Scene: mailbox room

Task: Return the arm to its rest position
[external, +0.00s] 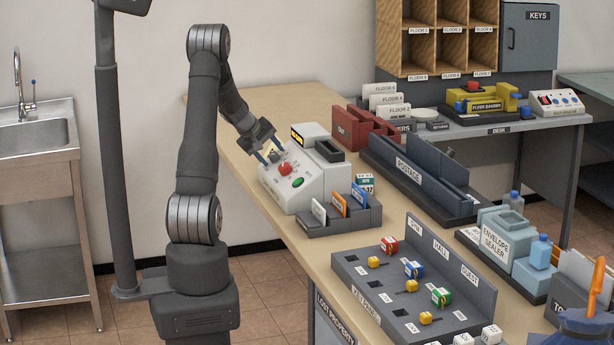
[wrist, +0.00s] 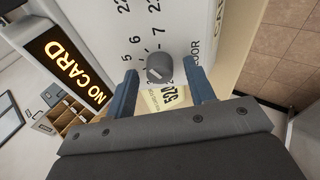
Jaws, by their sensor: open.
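My gripper (external: 270,155) is over the near left end of a white machine (external: 302,192) with a red and a green button on the wooden counter. In the wrist view my gripper (wrist: 164,84) is open, with its two blue-grey fingers on either side of a grey knob (wrist: 159,68) on the white dial face. I cannot tell whether the fingers touch the knob. A lit sign (wrist: 68,65) beside it reads "NO CARD". A pale yellow tag with digits (wrist: 168,98) shows just below the knob, partly hidden by the gripper.
A card holder (external: 343,217) stands close to the machine's right. A key panel (external: 392,290), a postage rack (external: 420,175) and an envelope sealer (external: 500,240) are further right. A sink (external: 40,140) is at far left. The counter's far left end (external: 275,100) is clear.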

